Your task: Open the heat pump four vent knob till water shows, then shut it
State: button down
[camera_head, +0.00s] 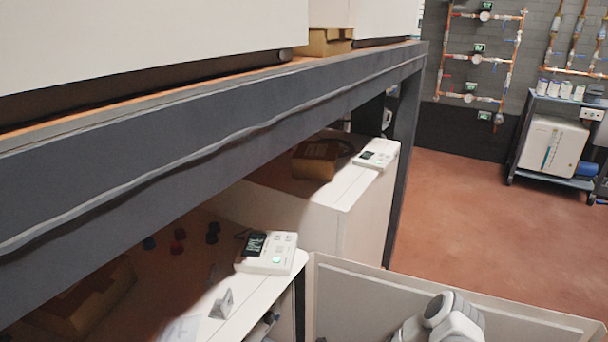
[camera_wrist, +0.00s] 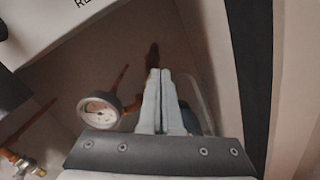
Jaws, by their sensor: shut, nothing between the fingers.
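In the wrist view my gripper (camera_wrist: 157,73) has its two grey fingers pressed together with nothing between them. Just beyond the fingertips is a dark red-brown fitting (camera_wrist: 152,54); I cannot tell whether it is the vent knob or whether the fingers touch it. A round pressure gauge (camera_wrist: 99,110) is left of the fingers. A clear, rounded vessel-like shape (camera_wrist: 197,100) is partly hidden behind the fingers on the right. No water is visible. In the head view the gripper is out of sight, and no unit's number is readable.
Copper pipe with a valve (camera_wrist: 22,162) lies at the wrist view's lower left. A white panel with dark lettering (camera_wrist: 50,25) is above. In the head view, white units with control boxes (camera_head: 267,252) and (camera_head: 376,154) stand under a dark shelf beam (camera_head: 200,130). Red floor (camera_head: 470,200) is open at right.

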jog(key=shift+s+f, duration=0.1)
jog(key=shift+f, duration=0.05)
jog(key=p+v, duration=0.1)
jog(key=v, duration=0.5)
jog(key=shift+w+d+r, duration=0.15)
jog(key=shift+w+r, duration=0.2)
jog(key=shift+r+p, duration=0.1)
jog(key=shift+p, duration=0.4)
